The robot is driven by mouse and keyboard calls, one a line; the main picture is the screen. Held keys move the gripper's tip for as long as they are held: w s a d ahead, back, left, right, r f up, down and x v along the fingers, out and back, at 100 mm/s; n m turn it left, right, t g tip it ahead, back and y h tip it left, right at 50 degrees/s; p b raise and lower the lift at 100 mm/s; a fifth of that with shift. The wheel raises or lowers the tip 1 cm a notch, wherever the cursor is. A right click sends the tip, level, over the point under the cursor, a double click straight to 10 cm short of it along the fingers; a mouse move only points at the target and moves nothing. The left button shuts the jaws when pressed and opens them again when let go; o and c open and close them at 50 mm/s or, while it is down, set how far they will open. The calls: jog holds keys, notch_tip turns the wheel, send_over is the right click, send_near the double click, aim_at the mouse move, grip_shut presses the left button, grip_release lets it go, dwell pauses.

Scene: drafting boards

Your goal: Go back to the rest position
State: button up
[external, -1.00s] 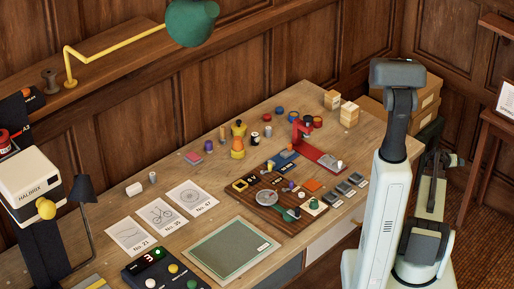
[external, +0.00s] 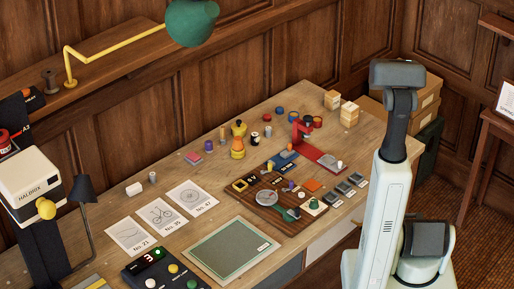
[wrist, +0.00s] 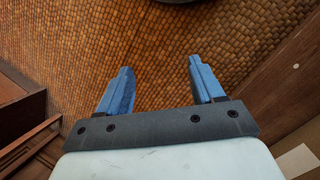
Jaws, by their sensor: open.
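My gripper (wrist: 158,88) shows in the wrist view with its two blue fingers spread apart. Nothing is between them. Below them is the brown woven floor, so my gripper is away from the desk top. In the external view my gripper is not visible; only my column, head and base show at the right, and my arm is hidden behind them or out of the picture.
The wooden desk (external: 100,239) holds a dark wooden board (external: 243,198), a green mat (external: 230,250), picture cards (external: 162,215) and several small items. Cardboard boxes (external: 421,105) stand behind my column. A small side table (external: 492,122) is at the far right. Floor beside my base is clear.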

jog(key=s+a+g+y, duration=0.1)
jog(key=s+a+g, duration=0.2)
jog(key=s, duration=0.8)
jog(key=shift+s+a+f+n+y, duration=0.15)
jog(key=shift+a+f+n+y, duration=0.2)
jog(key=shift+a, duration=0.85)
jog(key=shift+r, duration=0.1)
